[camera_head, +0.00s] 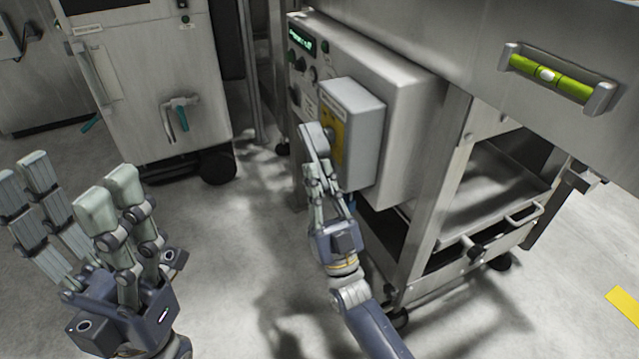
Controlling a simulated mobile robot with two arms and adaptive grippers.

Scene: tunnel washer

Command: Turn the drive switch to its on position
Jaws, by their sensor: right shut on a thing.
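The drive switch (330,133) appears as a small dark knob on a yellow plate (339,146). The plate is on the left face of a grey box (362,112), which stands out from the larger steel control cabinet. My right gripper (316,145) reaches up from below and is shut on the knob. Its fingers cover most of the knob, so I cannot tell which way it points. My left gripper (75,190) is open and empty at the lower left, fingers up, well away from the switch.
A steel cabinet with a tap-like handle (178,112) stands at the back left. A spirit level (553,78) is on the steel surface at upper right. Open floor lies between.

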